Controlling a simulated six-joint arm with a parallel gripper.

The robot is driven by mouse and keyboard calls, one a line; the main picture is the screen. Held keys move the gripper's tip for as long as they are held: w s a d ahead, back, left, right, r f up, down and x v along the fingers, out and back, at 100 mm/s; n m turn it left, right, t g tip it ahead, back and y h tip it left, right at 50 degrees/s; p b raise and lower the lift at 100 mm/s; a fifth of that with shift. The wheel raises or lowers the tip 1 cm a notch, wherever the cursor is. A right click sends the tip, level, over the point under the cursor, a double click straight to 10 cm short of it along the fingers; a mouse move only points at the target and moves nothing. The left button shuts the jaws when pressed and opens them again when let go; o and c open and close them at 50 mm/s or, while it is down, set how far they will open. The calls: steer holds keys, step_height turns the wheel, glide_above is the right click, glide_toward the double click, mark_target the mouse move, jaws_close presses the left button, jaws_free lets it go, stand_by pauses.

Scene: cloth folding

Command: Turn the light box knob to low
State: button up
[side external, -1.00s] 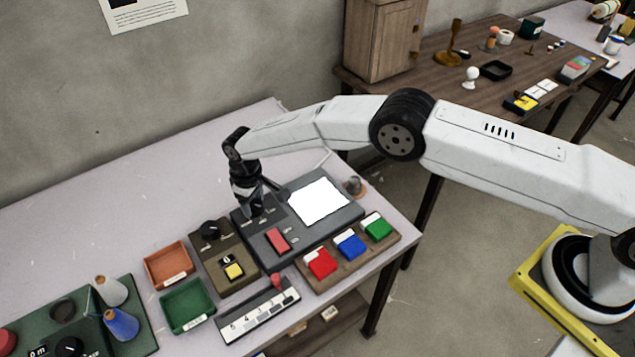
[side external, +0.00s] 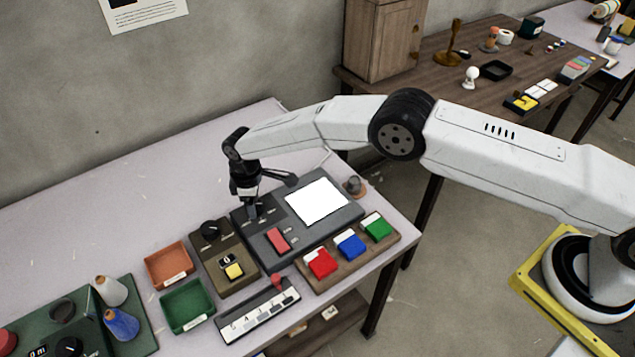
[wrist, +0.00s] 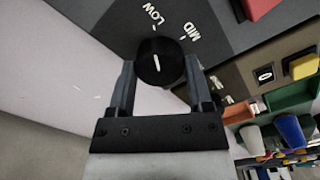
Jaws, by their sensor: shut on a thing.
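The light box (side external: 312,239) is a dark grey panel with a lit white screen (side external: 318,200) and a red rocker switch (side external: 277,239). Its round black knob (wrist: 162,66) shows in the wrist view, with a white pointer line. The line points up, roughly toward the LOW label (wrist: 152,15); the MID label (wrist: 190,32) is to its right. My gripper (wrist: 160,75) has one finger on each side of the knob and is shut on it. In the side view my gripper (side external: 252,207) is at the box's left end and hides most of the knob.
An olive box (side external: 215,255) with a black dial and yellow button stands left of the light box. Orange (side external: 168,263) and green (side external: 187,304) trays lie farther left. A wooden block with coloured switches (side external: 348,252) is in front.

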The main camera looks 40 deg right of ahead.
steer(key=o, duration=1.3)
steer(key=shift+r, duration=0.2)
steer(key=shift+r, duration=3.75)
